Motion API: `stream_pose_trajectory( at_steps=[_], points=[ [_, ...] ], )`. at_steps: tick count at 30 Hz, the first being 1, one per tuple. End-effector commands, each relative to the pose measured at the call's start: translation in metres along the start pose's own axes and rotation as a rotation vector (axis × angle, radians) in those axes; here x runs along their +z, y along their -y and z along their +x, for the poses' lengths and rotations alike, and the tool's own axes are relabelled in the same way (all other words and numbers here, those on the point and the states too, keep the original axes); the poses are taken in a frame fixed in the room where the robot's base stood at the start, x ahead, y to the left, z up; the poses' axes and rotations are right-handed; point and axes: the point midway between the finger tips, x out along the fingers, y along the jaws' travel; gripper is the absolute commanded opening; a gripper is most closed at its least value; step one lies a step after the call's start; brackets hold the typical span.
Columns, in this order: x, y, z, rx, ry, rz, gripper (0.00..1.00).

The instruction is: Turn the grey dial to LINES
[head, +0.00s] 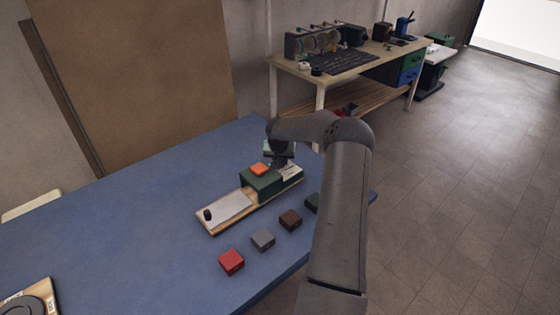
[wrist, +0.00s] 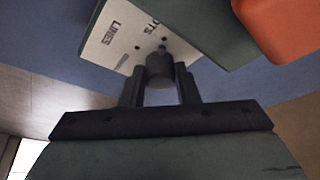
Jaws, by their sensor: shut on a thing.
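The grey dial (wrist: 160,73) stands on a pale label plate (wrist: 108,52) in the wrist view. The plate carries the word LINES, a partly cut-off word ending in "OTS", and a smaller label I cannot read. My gripper (wrist: 161,84) is shut on the dial, one dark finger on each side. Which label the dial points to, I cannot tell. In the head view my gripper (head: 281,162) is over the far end of the wooden board, beside the green box (head: 262,184). The plate (head: 293,172) shows there only in part, and the dial is hidden.
An orange block (head: 259,169) sits on the green box, close beside my gripper. The board's near end has a pale panel with a black knob (head: 207,214). Red (head: 231,262), grey (head: 263,239) and brown (head: 290,219) blocks lie in front. The blue table's left side (head: 110,220) is mostly clear.

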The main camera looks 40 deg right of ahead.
Motion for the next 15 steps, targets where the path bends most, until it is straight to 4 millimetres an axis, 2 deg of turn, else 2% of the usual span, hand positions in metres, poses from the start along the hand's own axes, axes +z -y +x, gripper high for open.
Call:
stream_pose_trajectory(
  at_steps=[15],
  points=[
    [-0.0011, -0.0046, 0.0001, -0.154, 0.0, -0.366, 0.06]
  ],
)
